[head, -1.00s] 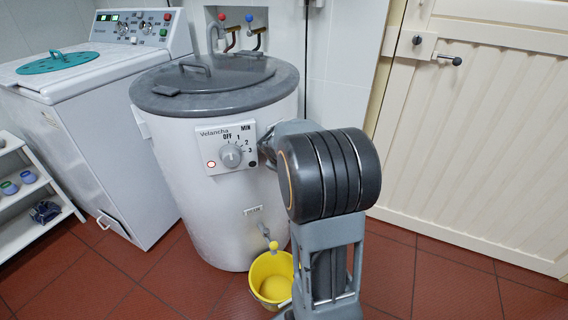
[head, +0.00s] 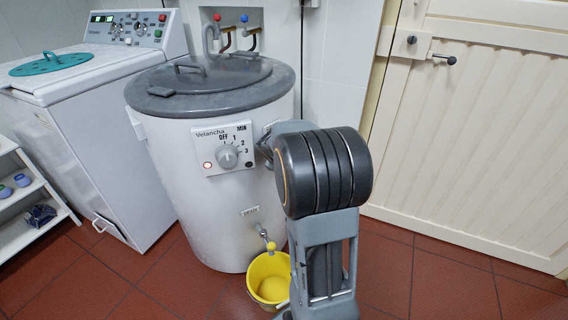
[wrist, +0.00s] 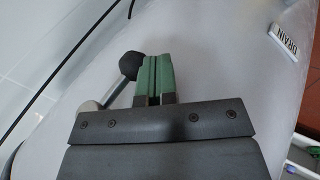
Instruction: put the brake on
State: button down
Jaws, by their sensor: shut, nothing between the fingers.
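A grey lever with a black ball knob (wrist: 130,65) stands out beside the white tub wall in the wrist view. No label on it is readable, so I cannot tell for sure that it is the brake. My gripper (wrist: 154,60) has green fingers pressed together with nothing between them. The fingertips are just right of the knob, close to or touching it; I cannot tell which. The white Velancha tub (head: 200,220) has a grey lid and a dial (head: 228,157) on its front. In the head view my arm hides the gripper and the knob.
A yellow bucket (head: 270,278) stands under the drain tap (head: 266,240). A white washing machine (head: 75,110) is at the left, beside a small shelf (head: 30,200). A cream door (head: 480,140) with a latch is at the right. Open tiled floor lies in front.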

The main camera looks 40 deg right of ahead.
jog(key=s+a+r, duration=0.3)
jog(key=s+a, duration=0.4)
jog(key=a, duration=0.4)
jog(key=shift+a, duration=0.35)
jog(key=s+a+r+m+y+p, duration=0.1)
jog(key=s+a+r+p, duration=0.3)
jog(key=r+p, duration=0.7)
jog(key=s+a+r+m+y+p, duration=0.2)
jog(key=s+a+r+y+p, duration=0.1)
jog(key=r+p, duration=0.8)
jog(key=s+a+r+m+g+y+p, duration=0.1)
jog(key=s+a+r+p, duration=0.4)
jog(key=r+p, duration=0.6)
jog(key=shift+s+a+r+m+y, duration=0.15)
jog(key=shift+a+m+y, duration=0.15)
jog(key=shift+a+y, duration=0.2)
